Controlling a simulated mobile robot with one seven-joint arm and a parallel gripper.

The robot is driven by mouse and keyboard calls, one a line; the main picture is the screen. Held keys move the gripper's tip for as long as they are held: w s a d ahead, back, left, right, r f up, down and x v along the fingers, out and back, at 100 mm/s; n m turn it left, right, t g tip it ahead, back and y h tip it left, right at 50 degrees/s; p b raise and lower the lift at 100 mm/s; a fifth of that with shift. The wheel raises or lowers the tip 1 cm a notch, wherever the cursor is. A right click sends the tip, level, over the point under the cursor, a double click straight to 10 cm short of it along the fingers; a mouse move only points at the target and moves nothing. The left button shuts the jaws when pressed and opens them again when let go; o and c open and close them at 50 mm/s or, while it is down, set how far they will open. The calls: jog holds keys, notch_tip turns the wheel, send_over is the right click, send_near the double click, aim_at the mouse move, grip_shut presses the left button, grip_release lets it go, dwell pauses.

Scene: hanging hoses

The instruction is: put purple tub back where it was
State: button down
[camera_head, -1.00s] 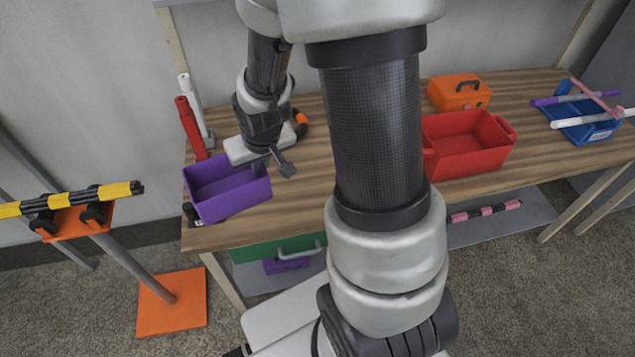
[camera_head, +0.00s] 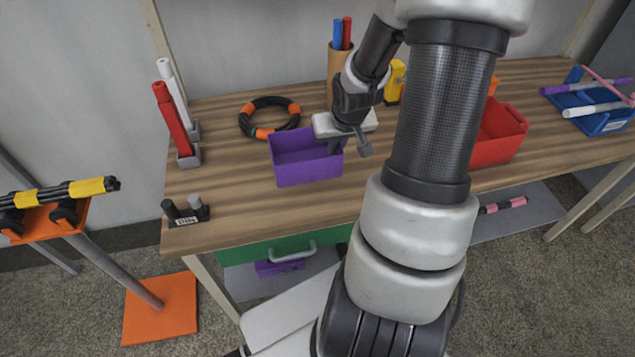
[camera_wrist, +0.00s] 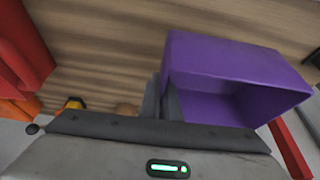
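The purple tub (camera_head: 303,170) is over the left part of the wooden table, upright and open at the top in the head view. My gripper (camera_head: 350,146) is at the tub's right side, shut on its wall. In the wrist view the tub (camera_wrist: 225,62) fills the right half, and my fingers (camera_wrist: 163,98) close on its near wall. I cannot tell whether its base touches the table. The fingertips are partly hidden by the tub.
A black-and-orange hose ring (camera_head: 268,118) lies behind the tub. Red and white tubes (camera_head: 172,115) stand in holders at the left, with a small labelled black holder (camera_head: 186,212) in front. A red bin (camera_head: 497,135) is right, partly behind my arm. Bare table (camera_head: 235,205) lies left of the tub.

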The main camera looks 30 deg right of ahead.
notch_tip(320, 180, down, 9)
jog(key=b, duration=0.2)
jog(key=shift+r+b, duration=0.2)
jog(key=shift+b, duration=0.1)
jog(key=shift+r, duration=0.1)
jog(key=c, duration=2.4)
grip_release()
jog(key=shift+f, duration=0.2)
jog(key=shift+c, duration=0.2)
jog(key=o, duration=0.4)
jog(key=shift+o, duration=0.2)
jog(key=shift+r, duration=0.15)
